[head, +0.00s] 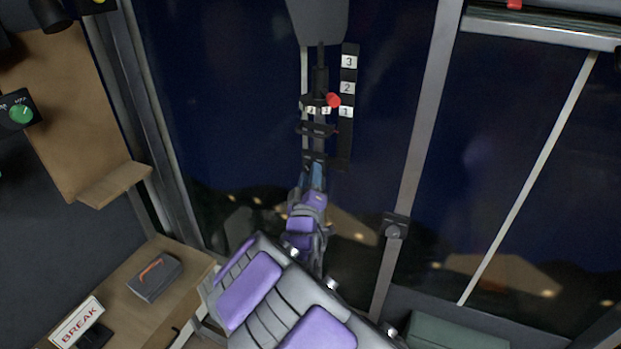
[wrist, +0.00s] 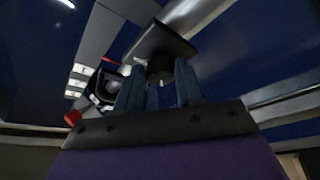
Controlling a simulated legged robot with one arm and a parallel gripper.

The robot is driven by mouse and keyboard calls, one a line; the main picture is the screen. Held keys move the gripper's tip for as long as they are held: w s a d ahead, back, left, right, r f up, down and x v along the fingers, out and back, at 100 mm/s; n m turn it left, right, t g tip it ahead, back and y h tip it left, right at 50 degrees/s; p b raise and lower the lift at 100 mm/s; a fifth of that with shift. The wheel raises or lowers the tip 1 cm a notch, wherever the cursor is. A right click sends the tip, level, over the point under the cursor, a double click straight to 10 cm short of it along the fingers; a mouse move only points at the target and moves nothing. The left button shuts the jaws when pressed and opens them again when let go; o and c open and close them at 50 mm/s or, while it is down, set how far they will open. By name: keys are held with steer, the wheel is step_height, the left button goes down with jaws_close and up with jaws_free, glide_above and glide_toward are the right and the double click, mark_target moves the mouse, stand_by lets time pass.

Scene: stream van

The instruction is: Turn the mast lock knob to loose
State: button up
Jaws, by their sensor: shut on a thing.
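The mast (head: 320,75) stands upright in front of the dark window, with a black scale (head: 347,88) numbered 1 to 3 and a red-tipped part (head: 333,100) beside it. In the wrist view, the blue fingers of my gripper (wrist: 158,92) are on both sides of a dark knob (wrist: 159,73) under a dark flat plate (wrist: 165,42). I take it as the mast lock knob. My gripper is shut on it. Its loose or tight marking cannot be read.
A grey box (head: 393,229) with a round knob is on the window post at right. A green knob (head: 21,114) is at far left. A wooden counter (head: 190,275) holds a dark case (head: 153,280) and a BREAK sign (head: 76,322). A green box (head: 455,335) is at lower right.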

steer(key=shift+a+r+n, duration=0.1)
steer(key=shift+n, duration=0.2)
steer(key=o, duration=1)
steer(key=shift+w+a, duration=0.1)
steer(key=shift+a, duration=0.15)
steer(key=shift+o, duration=0.2)
steer(key=shift+d, duration=0.1)
